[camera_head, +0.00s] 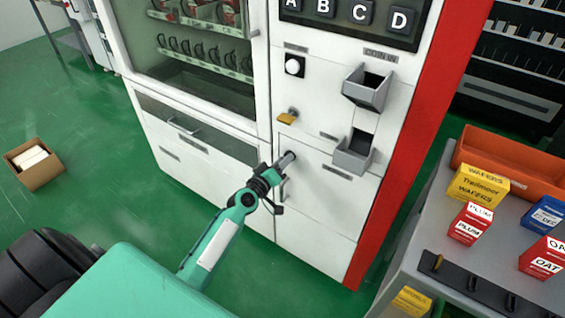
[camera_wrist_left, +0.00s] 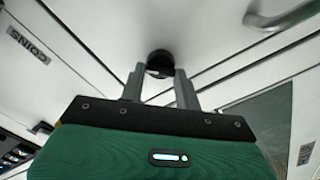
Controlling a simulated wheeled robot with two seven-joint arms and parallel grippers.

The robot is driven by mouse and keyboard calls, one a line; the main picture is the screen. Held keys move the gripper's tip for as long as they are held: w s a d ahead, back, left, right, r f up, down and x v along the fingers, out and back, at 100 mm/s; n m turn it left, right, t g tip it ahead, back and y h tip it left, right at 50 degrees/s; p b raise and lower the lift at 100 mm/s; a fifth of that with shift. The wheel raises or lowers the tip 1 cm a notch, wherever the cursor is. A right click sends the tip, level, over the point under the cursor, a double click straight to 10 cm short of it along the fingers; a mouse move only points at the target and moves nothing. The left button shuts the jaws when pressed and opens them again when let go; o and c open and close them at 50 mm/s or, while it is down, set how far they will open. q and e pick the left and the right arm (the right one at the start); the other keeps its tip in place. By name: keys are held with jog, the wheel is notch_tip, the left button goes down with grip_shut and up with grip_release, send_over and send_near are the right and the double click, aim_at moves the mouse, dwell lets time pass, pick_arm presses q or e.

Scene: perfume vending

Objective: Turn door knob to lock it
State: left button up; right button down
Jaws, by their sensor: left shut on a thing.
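The door knob (camera_wrist_left: 159,58) is a small black round knob on the white lower door of the vending machine, and it shows in the left wrist view between my fingertips. In the head view my left gripper (camera_head: 285,161) reaches the door (camera_head: 318,200) from the front left and mostly hides the knob. In the left wrist view the left gripper (camera_wrist_left: 160,75) has a finger on each side of the knob and is shut on it. The door looks closed. My right gripper is not in view.
A metal handle (camera_wrist_left: 284,14) is beside the knob. Grey coin trays (camera_head: 368,88) jut out above the door at right. A grey counter (camera_head: 405,240) with several product boxes stands at right. A cardboard box (camera_head: 40,177) sits on the open green floor at left.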

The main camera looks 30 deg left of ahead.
pick_arm(q)
jog(key=shift+a+f+n, duration=0.1)
jog(key=shift+n, duration=4.2)
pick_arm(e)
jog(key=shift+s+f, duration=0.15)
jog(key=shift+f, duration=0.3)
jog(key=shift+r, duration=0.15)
pick_arm(q)
jog(key=o, duration=1)
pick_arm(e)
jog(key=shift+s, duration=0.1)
pick_arm(q)
jog(key=s, duration=0.4)
jog(key=s+b, duration=0.1)
jog(key=s, duration=0.4)
jog(key=s+a, duration=0.1)
jog(key=s, duration=0.3)
jog(key=shift+s+a, duration=0.1)
jog(key=shift+s, duration=0.3)
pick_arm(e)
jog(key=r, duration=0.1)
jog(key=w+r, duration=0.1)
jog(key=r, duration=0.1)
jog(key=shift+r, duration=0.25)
